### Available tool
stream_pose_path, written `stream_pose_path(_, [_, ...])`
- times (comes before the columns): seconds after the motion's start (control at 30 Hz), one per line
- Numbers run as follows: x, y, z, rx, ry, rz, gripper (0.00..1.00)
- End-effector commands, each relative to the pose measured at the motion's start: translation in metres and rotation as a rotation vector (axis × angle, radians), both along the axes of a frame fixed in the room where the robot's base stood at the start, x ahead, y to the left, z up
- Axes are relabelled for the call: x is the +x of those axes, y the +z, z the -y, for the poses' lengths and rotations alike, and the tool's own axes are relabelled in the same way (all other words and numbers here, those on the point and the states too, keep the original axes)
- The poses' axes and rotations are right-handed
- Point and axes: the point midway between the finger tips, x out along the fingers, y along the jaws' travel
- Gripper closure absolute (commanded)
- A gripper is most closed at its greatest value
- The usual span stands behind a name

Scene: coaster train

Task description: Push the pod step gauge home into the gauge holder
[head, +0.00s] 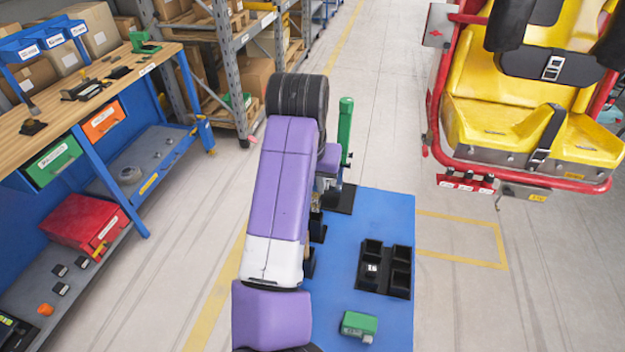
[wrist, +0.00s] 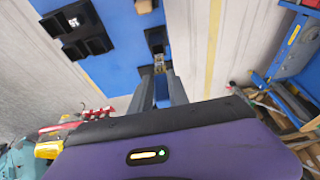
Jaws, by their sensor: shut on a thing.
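My gripper (wrist: 161,72) points down over the blue top, its fingers shut on a small brass-and-grey piece, which I take to be the pod step gauge (wrist: 160,63). Only a little of that piece shows between the fingertips. In the head view my purple arm hides most of the gripper. A black block stands beside the fingertips (wrist: 146,72), and another black block (wrist: 156,39) stands just beyond it. I cannot tell which is the gauge holder, or how far the gauge sits in it.
The blue top (head: 335,325) also carries a black tray with several pockets (head: 385,268) and a green block (head: 360,323). A green upright handle (head: 345,130) stands behind. A workbench (head: 90,85) is at left, and a yellow ride seat (head: 500,130) at right.

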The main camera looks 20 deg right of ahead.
Motion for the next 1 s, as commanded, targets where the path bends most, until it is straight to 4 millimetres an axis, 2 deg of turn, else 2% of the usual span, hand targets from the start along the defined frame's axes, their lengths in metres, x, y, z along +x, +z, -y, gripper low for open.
stream_pose_path(1.0, [0.0002,-0.0071,-0.0001,0.000,0.001,0.001,1.00])
